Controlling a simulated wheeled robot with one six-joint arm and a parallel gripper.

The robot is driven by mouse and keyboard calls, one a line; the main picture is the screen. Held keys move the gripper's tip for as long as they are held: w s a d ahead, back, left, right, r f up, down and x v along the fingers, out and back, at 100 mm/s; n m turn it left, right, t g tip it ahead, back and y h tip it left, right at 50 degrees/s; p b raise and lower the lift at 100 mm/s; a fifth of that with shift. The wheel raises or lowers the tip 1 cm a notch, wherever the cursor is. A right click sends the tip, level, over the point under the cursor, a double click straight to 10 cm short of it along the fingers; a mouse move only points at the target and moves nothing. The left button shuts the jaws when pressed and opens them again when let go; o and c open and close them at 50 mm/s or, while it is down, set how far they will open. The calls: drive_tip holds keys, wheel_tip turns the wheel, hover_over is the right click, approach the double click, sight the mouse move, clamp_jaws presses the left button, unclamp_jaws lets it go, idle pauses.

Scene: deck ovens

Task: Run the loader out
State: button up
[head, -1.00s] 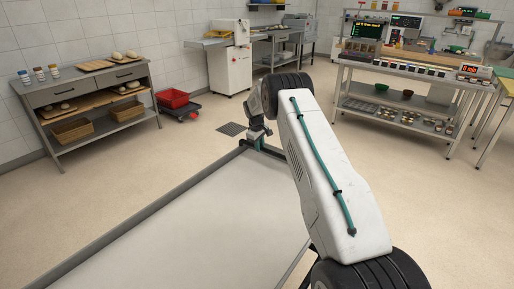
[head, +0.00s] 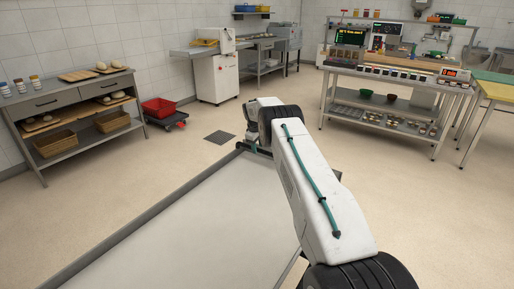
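The loader is the long pale flat bed (head: 190,225) with grey side rails, filling the lower left and middle of the head view. Its far end has a dark cross bar (head: 254,152) on the floor side near the drain. My gripper (head: 253,147) is at that far end, at or close to the bar. It is small, dark and partly hidden by my wrist, so I cannot tell whether its fingers are open or shut on the bar. My white arm link hides part of the loader's right side.
A grey bench (head: 66,92) with dough and baskets stands at left. Beside it is a red crate (head: 158,108) on a low dolly. A white machine (head: 215,78) stands behind. A steel worktable (head: 395,75) is at back right. Open floor (head: 420,200) lies at right and beyond the loader.

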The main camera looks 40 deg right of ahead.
drive_tip(key=shift+w+a, duration=0.1)
drive_tip(key=shift+a, duration=0.15)
drive_tip(key=v, duration=0.7)
drive_tip(key=shift+r, duration=0.35)
